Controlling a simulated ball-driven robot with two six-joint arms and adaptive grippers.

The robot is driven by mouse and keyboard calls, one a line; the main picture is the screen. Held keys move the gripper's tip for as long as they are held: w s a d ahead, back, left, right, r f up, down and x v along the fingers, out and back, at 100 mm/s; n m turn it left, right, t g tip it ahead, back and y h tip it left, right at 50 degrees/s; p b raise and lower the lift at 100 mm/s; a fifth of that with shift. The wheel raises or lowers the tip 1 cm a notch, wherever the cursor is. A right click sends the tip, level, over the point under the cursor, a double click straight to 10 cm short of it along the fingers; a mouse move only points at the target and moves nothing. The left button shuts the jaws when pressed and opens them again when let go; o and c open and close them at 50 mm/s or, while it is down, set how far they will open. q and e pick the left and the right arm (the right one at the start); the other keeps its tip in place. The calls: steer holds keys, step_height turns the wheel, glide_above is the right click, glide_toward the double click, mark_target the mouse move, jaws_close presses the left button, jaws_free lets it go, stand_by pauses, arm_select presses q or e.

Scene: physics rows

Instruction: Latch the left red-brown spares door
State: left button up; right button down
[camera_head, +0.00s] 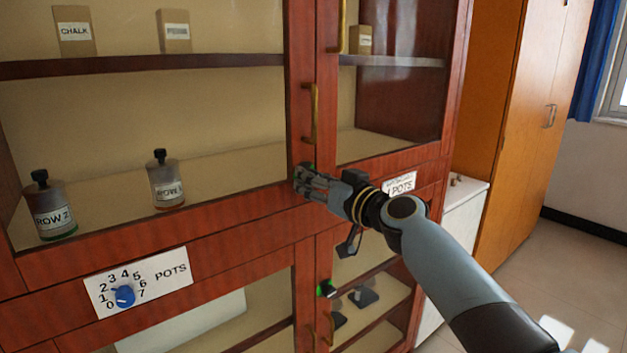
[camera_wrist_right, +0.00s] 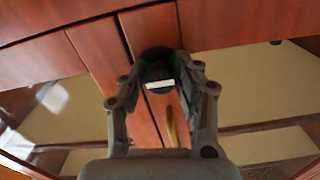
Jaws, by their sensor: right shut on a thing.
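The left red-brown door (camera_head: 150,231) is the large glazed upper door at left in the head view, with a brass handle (camera_head: 310,118) on its right stile. It looks shut or nearly so. My right gripper (camera_head: 304,180) is at the lower end of that stile, below the handle. In the right wrist view its fingers are closed around a dark round latch knob (camera_wrist_right: 157,72) with a white bar and a little green at its edge. I cannot tell whether the latch is engaged. My left gripper is not in view.
A POTS label with a blue dial (camera_head: 124,296) is at lower left. Bottles (camera_head: 167,181) and boxes (camera_head: 74,31) stand behind the glass. Open floor (camera_head: 545,280) lies at right.

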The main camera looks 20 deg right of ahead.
steer(key=shift+m, duration=0.3)
steer(key=shift+a+r+m+p, duration=0.1)
steer(key=shift+m+p, duration=0.25)
steer(key=shift+m, duration=3.95)
steer(key=shift+r+m+p, duration=0.1)
steer(key=shift+m+p, duration=0.2)
steer(key=shift+m, duration=4)
steer(key=shift+f, duration=0.1)
steer(key=c, duration=1)
jaws_free()
steer(key=shift+o, duration=0.2)
